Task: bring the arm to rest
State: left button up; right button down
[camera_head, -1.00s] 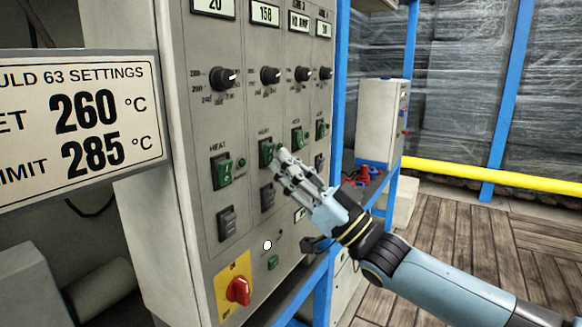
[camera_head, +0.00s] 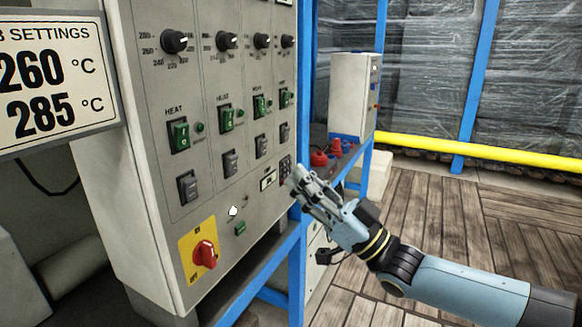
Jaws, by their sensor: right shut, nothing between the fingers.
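My right gripper (camera_head: 300,178) is shut and empty. It is in front of the lower right part of the grey control cabinet (camera_head: 140,120), apart from the green heat switches. My right arm (camera_head: 450,285) comes in from the lower right. The cabinet carries a row of black knobs (camera_head: 227,41), a row of green heat switches (camera_head: 226,118) and dark rocker switches (camera_head: 230,163) below them. A red rotary switch (camera_head: 205,254) on a yellow plate is at the lower left of the panel. My left gripper is not in view.
A settings sign (camera_head: 55,80) reading 260 °C and 285 °C stands at the left. Blue rack posts (camera_head: 298,260) are behind my gripper. Red items (camera_head: 320,158) lie on a shelf near a smaller grey box (camera_head: 350,95). A yellow rail (camera_head: 470,148) crosses behind the open plank floor (camera_head: 430,210).

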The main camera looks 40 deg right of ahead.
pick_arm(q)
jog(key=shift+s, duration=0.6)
pick_arm(e)
jog(key=shift+s, duration=0.1)
jog(key=s+f+m+g+h, duration=0.2)
jog(key=s+f+g+h, duration=0.15)
jog(key=f, duration=0.95)
jog(key=s+f+m+g+h, duration=0.2)
jog(key=s+f+g+h, duration=0.15)
jog(key=f, duration=0.95)
jog(key=s+f+m+g+h, duration=0.25)
jog(key=s+f, duration=0.25)
jog(key=f, duration=0.8)
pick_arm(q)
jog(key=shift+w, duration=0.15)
pick_arm(e)
jog(key=s+a+f+g, duration=0.1)
jog(key=s+f+g, duration=0.3)
jog(key=s, duration=0.6)
jog(key=s+a+f+n+g, duration=0.1)
jog(key=s+f+g, duration=0.3)
jog(key=s+f, duration=0.3)
jog(key=s+f+n+g, duration=0.1)
jog(key=s+f+g, duration=0.3)
jog(key=s, duration=0.9)
jog(key=shift+a+f+g+h, duration=0.35)
jog(key=shift+a+f+h, duration=0.1)
jog(key=shift+f, duration=0.5)
